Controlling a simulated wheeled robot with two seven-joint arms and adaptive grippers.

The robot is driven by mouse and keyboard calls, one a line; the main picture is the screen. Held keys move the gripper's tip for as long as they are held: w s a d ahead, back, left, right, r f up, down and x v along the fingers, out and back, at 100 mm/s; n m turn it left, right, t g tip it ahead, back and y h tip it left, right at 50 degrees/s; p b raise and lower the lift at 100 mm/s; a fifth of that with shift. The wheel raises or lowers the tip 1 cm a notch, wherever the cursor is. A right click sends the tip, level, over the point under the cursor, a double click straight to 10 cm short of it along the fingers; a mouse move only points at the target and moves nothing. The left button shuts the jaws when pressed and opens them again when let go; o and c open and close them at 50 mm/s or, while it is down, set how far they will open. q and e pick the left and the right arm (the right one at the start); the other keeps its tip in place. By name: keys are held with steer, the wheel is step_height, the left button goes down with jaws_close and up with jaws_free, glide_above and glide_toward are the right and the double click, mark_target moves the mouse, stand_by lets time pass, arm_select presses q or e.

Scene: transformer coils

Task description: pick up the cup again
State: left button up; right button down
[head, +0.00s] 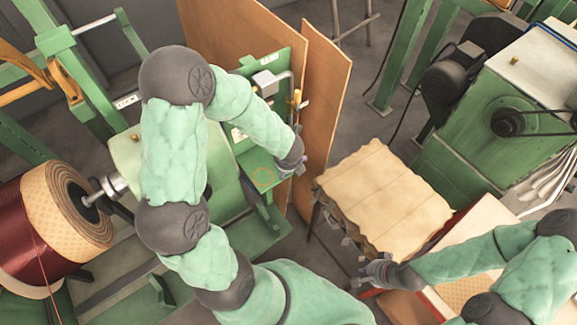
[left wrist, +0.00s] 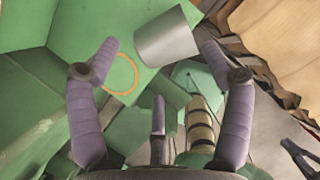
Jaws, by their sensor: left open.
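The grey metal cup (left wrist: 166,40) shows in the left wrist view as a tilted cylinder between the fingertips of my left gripper (left wrist: 160,50). The gripper is open; I cannot tell whether a finger touches the cup. An orange ring (left wrist: 121,75) is marked on the green shelf beside the cup. In the head view, my left gripper (head: 296,165) is at the right edge of the green shelf (head: 250,162), beside the orange ring; the cup cannot be made out clearly there. My right gripper (head: 370,272) has its fingers apart and looks empty, below the padded table.
Brown boards (head: 322,110) stand upright behind the shelf. A large coil (head: 60,215) is at the left, and a green machine (head: 480,120) at the right. Dark floor lies between.

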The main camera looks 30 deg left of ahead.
arm_select(q)
steer(key=b+x, duration=0.1)
steer(key=x, duration=0.4)
steer(key=shift+w, duration=0.2)
steer(key=c, duration=1.3)
